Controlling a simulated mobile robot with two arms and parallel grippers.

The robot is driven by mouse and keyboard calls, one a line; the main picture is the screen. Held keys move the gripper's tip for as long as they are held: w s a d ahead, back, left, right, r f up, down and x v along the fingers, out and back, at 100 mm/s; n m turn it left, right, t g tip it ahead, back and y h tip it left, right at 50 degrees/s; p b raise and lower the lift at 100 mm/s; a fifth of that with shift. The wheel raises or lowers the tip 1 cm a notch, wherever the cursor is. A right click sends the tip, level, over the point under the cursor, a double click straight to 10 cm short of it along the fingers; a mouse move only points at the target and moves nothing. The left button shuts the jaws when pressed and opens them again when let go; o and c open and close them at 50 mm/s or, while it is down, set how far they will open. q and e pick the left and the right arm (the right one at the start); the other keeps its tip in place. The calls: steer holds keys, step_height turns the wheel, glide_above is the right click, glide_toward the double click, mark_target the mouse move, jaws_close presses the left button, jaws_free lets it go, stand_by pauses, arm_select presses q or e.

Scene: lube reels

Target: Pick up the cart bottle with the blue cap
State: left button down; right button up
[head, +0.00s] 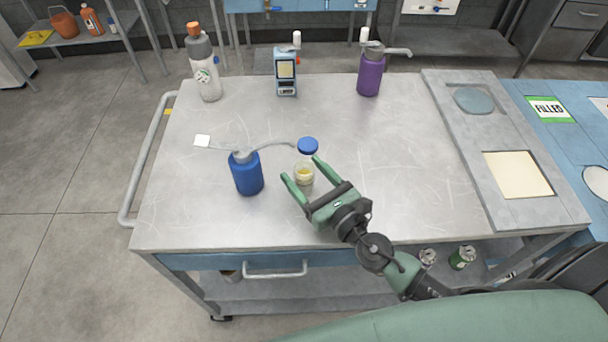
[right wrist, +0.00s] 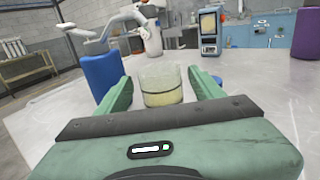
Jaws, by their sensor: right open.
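A small clear jar (head: 304,174) with yellowish contents stands upright on the metal cart top (head: 400,190); it also shows in the right wrist view (right wrist: 161,84). A blue cap (head: 308,146) shows just behind it in the head view. In the right wrist view the jar's top looks uncapped, and a bit of blue (right wrist: 217,79) shows beyond the right finger. My right gripper (head: 301,169) is open, its fingers on either side of the jar; I cannot tell whether they touch it. My left gripper is not in view.
A blue pump bottle (head: 246,173) stands close left of the jar, its spout reaching toward the cap. A grey bottle with an orange cap (head: 205,72), a blue-grey device (head: 286,72) and a purple pump bottle (head: 370,74) stand at the back. A grey panel (head: 465,145) lies at right.

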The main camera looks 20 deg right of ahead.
mark_target(299, 167)
steer(key=x, duration=0.3)
steer(key=shift+d+f, duration=0.1)
steer(key=shift+w+p, duration=0.3)
jaws_close()
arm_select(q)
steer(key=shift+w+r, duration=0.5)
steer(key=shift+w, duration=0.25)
